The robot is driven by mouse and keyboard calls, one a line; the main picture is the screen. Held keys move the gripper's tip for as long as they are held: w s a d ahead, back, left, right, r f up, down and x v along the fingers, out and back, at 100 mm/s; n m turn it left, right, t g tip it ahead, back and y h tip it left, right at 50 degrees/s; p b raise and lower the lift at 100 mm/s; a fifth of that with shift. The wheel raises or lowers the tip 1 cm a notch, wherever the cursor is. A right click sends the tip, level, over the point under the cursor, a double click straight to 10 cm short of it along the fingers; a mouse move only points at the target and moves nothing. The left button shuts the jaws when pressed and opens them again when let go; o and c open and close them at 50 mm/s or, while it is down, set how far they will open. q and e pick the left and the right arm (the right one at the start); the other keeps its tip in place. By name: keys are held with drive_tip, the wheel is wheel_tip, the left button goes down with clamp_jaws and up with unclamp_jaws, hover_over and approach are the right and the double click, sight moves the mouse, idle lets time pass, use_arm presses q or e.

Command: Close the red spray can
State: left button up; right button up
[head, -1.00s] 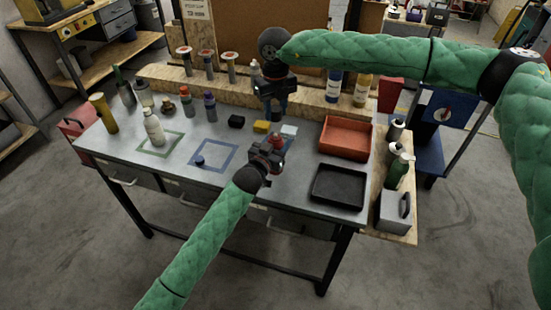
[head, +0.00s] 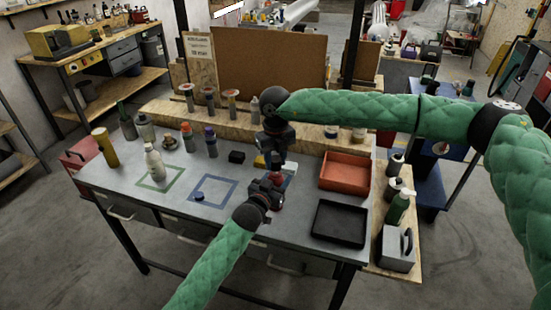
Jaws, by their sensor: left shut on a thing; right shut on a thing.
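The red spray can (head: 277,178) stands upright near the front middle of the grey workbench (head: 150,205). My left gripper (head: 272,186) is shut around it from the front left and hides much of its body. My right gripper (head: 277,158) comes down from above, directly over the can's top. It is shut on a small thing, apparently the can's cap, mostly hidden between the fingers. I cannot tell whether the cap touches the can.
A small dark blue round piece (head: 199,197) lies at the blue square outline (head: 228,183). A white bottle (head: 154,163) stands at the green outline. A red tray (head: 345,172) and a black tray (head: 340,222) are right of the can. A black block (head: 237,157) lies behind.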

drive_tip(key=shift+f, duration=0.1)
drive_tip(key=shift+f, duration=0.8)
drive_tip(key=shift+f, duration=0.65)
idle(0.4)
drive_tip(key=o, duration=1)
wheel_tip(320, 180, up, 12)
use_arm(q)
drive_tip(key=o, duration=1.4)
drive_tip(key=shift+o, duration=0.2)
